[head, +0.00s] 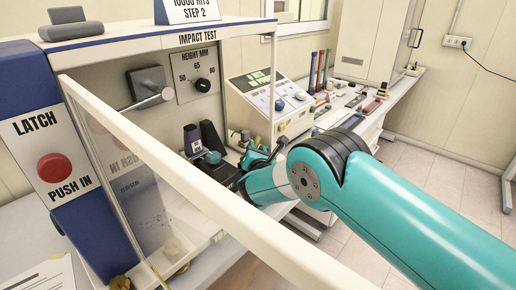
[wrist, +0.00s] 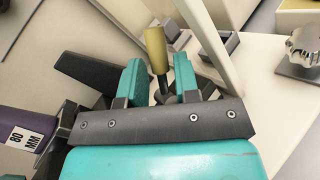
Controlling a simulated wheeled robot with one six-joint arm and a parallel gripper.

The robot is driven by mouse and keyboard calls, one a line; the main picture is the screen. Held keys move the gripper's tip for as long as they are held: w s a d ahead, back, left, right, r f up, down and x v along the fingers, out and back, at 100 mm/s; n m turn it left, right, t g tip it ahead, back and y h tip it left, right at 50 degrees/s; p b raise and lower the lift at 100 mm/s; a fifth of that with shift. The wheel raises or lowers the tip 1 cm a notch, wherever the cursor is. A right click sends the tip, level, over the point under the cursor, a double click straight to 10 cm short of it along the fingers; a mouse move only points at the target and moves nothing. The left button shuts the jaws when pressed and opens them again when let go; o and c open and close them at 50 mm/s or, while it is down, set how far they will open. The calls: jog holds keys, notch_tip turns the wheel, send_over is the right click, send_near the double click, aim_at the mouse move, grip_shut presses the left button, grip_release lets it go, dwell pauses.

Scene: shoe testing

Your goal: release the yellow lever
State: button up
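The yellow lever (wrist: 156,48) stands up in the upper middle of the wrist view, a yellow cylindrical grip on a thin dark stem. My gripper (wrist: 160,62) has its two teal fingers apart, one on each side of the lever. A gap shows between the lever and each finger, so the gripper is open and not clamped on it. The lever's base is partly hidden by the gripper's dark palm bar. In the head view I cannot make out the lever; my teal arm covers much of that area.
The impact test machine has a raised clear guard with a cream frame (head: 185,165) close to my arm. A purple 80 mm block (wrist: 25,140) is left of my gripper. A metal knob (wrist: 304,45) is at right. The back bench (head: 345,108) holds several small items.

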jog(key=shift+w, duration=0.1)
grip_shut()
jog(key=shift+f+b, duration=0.15)
jog(key=shift+b, duration=0.2)
jog(key=shift+a+f+n+t+b, duration=0.1)
jog(key=shift+n+t+b, duration=0.35)
jog(key=shift+b, duration=0.6)
jog(key=shift+s+a+r+n, duration=0.1)
jog(key=shift+s+r+n, duration=0.1)
jog(key=shift+r+n, duration=0.1)
grip_release()
